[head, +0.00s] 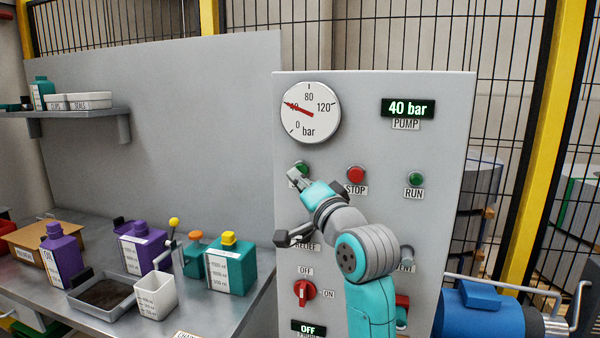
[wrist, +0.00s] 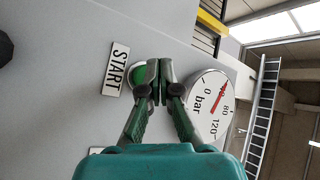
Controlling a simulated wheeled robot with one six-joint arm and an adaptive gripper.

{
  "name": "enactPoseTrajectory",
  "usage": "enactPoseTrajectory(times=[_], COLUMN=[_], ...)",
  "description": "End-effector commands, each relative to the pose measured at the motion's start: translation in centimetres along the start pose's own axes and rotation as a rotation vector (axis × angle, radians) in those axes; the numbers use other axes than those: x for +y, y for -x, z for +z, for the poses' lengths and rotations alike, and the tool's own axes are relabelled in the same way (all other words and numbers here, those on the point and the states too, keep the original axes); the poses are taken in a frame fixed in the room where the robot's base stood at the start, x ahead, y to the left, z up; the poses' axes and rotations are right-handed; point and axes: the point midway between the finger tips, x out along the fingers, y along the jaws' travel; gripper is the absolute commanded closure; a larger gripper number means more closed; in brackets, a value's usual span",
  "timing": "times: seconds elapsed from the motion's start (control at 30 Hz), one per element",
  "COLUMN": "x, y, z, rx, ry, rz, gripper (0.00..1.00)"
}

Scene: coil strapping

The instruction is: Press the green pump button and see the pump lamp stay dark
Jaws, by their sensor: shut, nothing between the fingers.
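The green START button (head: 303,167) sits on the grey control panel (head: 455,135), below the gauge. My gripper (head: 293,175) is shut and empty, its tips right at the button. The wrist view shows the shut fingertips (wrist: 160,72) overlapping the edge of the green button (wrist: 139,72), beside its START label (wrist: 116,70). I cannot tell whether they touch or press it. The green round RUN fitting (head: 415,179) at the right shows no clear glow. The PUMP display (head: 408,108) is lit and reads 40 bar.
The dial gauge (head: 310,112) needle points near 40. A red STOP button (head: 356,175) is right of START. A red OFF/ON knob (head: 304,292) is lower, above a display reading OFF (head: 309,328). A bench with bottles (head: 230,265) stands at the left.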

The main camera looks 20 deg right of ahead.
Motion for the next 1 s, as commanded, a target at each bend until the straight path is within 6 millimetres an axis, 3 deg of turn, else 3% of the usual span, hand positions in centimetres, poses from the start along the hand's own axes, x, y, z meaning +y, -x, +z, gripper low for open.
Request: enactPoseTrajectory(times=[0.37, 1.0], x=[-0.2, -2.6], y=[0.3, 3.5], z=[0.2, 2.5], rx=[0.0, 0.001], ry=[0.001, 0.001], rz=[-0.001, -0.001], gripper=[1.0, 1.0])
